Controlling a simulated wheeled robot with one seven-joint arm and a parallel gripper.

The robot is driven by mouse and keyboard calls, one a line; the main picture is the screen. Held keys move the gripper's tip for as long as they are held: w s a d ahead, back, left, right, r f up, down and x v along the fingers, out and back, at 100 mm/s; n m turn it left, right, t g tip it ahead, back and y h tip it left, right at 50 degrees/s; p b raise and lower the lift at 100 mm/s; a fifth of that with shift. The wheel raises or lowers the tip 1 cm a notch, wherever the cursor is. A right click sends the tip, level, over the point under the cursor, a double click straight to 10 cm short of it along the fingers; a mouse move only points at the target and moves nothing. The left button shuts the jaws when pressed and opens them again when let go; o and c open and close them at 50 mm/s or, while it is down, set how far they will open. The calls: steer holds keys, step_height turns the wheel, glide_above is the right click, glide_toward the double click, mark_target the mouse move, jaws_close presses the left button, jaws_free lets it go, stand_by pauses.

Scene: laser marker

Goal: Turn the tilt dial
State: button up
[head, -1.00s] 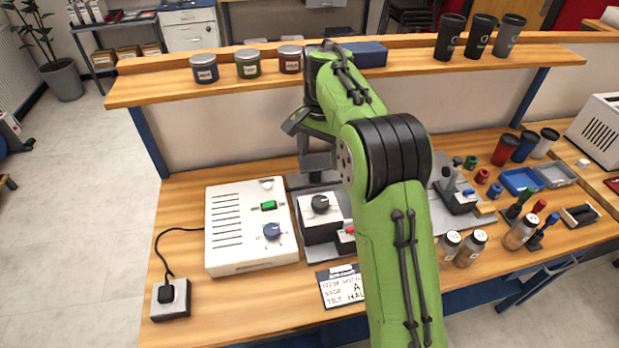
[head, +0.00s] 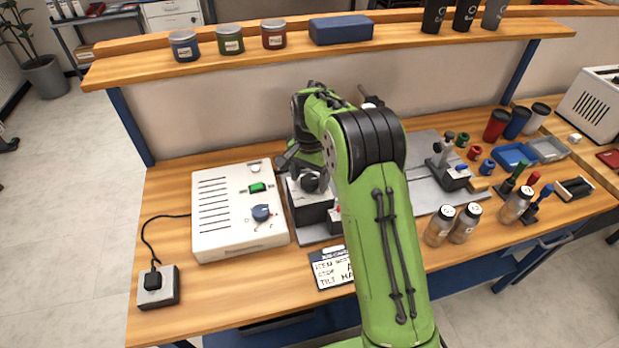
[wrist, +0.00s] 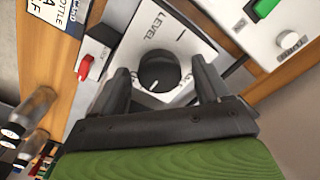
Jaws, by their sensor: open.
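A black tilt dial (wrist: 158,72) with a white pointer line sits on a white plate marked LEVEL in the wrist view. In the head view the dial (head: 311,181) is on top of a dark and white box (head: 316,212), right of the white control unit. My gripper (wrist: 160,66) is open, with one finger on either side of the dial; I cannot tell whether either touches it. In the head view my gripper (head: 288,160) is beside the dial and partly hidden by my arm.
The white unit (head: 215,225) with a blue knob (head: 261,212) and green switch is close on the left. A red switch (wrist: 86,66) is beside the dial. Bottles (head: 463,223) stand to the right. A shelf with jars (head: 229,40) runs behind.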

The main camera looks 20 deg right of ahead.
steer(key=shift+r, duration=0.1)
steer(key=shift+c, duration=0.2)
steer(key=c, duration=1)
steer(key=shift+n, duration=0.3)
steer(key=n+p, duration=0.2)
steer(key=n, duration=0.1)
steer(key=shift+r+n, duration=0.1)
steer(key=shift+n, duration=0.2)
steer(key=n+p, duration=0.1)
steer(key=n, duration=0.3)
steer(key=shift+p, duration=0.35)
steer(key=n, duration=0.5)
steer(key=shift+p, duration=0.35)
steer(key=shift+n, duration=2.3)
